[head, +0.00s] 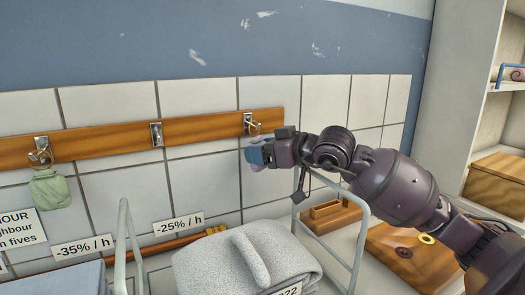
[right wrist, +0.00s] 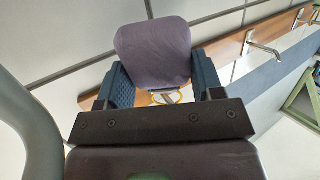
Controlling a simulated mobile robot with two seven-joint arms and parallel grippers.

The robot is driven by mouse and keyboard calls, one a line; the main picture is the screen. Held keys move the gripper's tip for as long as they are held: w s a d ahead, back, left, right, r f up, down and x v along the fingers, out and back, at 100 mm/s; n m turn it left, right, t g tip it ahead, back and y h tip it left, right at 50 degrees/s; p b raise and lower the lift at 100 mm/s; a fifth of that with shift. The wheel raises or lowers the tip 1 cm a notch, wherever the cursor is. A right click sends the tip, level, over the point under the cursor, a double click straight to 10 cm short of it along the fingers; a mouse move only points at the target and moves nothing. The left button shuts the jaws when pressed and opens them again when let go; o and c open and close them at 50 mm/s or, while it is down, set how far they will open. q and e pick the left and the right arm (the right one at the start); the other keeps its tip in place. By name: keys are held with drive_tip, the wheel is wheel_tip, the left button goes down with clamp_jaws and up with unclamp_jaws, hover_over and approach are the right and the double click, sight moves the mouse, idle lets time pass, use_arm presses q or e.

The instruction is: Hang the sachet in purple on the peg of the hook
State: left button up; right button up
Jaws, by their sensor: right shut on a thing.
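The purple sachet (right wrist: 153,50) is between the blue fingers of my right gripper (right wrist: 160,88) in the right wrist view. In the head view, my right gripper (head: 256,156) is just below the right-hand hook (head: 250,124) on the wooden rail, and only a small purple edge of the sachet shows. A yellow loop (right wrist: 158,98) shows below the sachet in the wrist view, beside a bit of metal; I cannot tell whether it is around a peg. The middle hook (head: 156,133) is bare. My left gripper is not in view.
A green sachet (head: 49,188) hangs on the left hook (head: 40,152). The wooden rail (head: 100,142) runs along the tiled wall. Below stand a folded grey cloth (head: 240,258), pale metal frame bars (head: 362,250) and a wooden box (head: 330,216). Shelving is at right.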

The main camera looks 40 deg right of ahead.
idle(0.3)
drive_tip(key=o, duration=1)
wheel_tip(320, 180, up, 20)
drive_tip(key=p, duration=0.1)
drive_tip(key=shift+p, duration=0.3)
drive_tip(key=shift+r, duration=0.1)
